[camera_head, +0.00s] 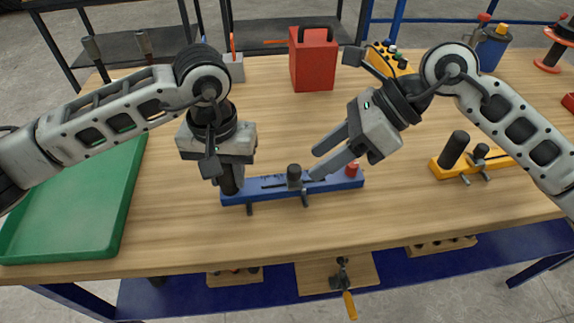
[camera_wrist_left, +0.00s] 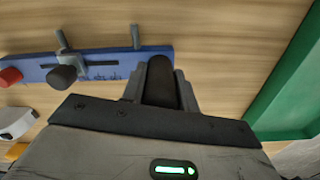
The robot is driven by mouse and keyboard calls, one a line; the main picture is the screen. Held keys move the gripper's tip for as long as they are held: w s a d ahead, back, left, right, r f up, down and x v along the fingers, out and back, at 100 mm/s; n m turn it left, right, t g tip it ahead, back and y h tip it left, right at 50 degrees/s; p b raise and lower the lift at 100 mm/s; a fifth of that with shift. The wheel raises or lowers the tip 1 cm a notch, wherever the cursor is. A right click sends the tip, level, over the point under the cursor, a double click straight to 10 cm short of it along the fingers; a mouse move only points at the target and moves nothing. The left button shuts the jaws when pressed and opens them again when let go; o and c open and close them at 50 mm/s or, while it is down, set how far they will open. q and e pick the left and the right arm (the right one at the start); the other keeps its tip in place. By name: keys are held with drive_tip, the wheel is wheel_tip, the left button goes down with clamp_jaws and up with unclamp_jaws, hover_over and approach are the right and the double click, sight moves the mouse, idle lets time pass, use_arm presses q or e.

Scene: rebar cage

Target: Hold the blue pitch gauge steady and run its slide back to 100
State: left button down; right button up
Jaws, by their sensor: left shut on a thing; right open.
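The blue pitch gauge (camera_head: 273,195) lies flat near the front edge of the wooden table. Its black post stands at the left end, a slide with a black knob (camera_head: 294,174) sits near mid-bar, and a red knob (camera_head: 352,170) is at the right end. My left gripper (camera_head: 229,182) is shut on the black post, which shows between its fingers in the left wrist view (camera_wrist_left: 161,82). The gauge (camera_wrist_left: 35,68) and slide knob (camera_wrist_left: 62,77) also show there. My right gripper (camera_head: 316,163) is open, its fingers just right of the slide knob. The scale marks are too small to read.
A green tray (camera_head: 122,215) lies to the left. A yellow gauge (camera_head: 449,168) with black knobs lies to the right. A red box (camera_head: 313,60) stands at the back middle, beside a yellow block (camera_head: 388,57). The table between the red box and blue gauge is clear.

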sight(296, 168)
drive_tip(key=w+d+f+n+t+y, duration=0.1)
drive_tip(key=w+d+f+t+y, duration=0.15)
drive_tip(key=d+y, duration=0.3)
drive_tip(key=shift+h, duration=0.45)
drive_tip(key=x, duration=1.1)
drive_tip(key=shift+s+f, duration=0.15)
drive_tip(key=shift+s, duration=0.15)
clamp_jaws()
drive_tip(key=shift+a, duration=0.1)
